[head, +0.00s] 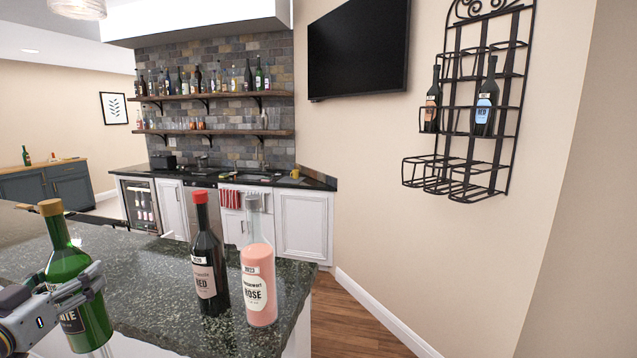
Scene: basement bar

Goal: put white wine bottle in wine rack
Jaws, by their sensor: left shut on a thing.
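The white wine bottle (66,262) is green with a tan cap and a dark label reading "...ITE", partly hidden by my gripper. It is at the left of the head view, slightly tilted, in front of the counter. My left gripper (88,288) is shut on the bottle's body. The black metal wine rack (470,165) hangs on the right wall. Two dark bottles stand in its middle row, one with a pinkish label (432,108) and one with a blue label (485,100). The rack's lower baskets look empty. My right gripper is not in view.
A red wine bottle (208,262) and a rosé bottle (258,270) stand near the right end of the dark stone counter (150,265). Wooden floor (345,320) lies open between the counter and the rack wall. A television (358,50) hangs left of the rack.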

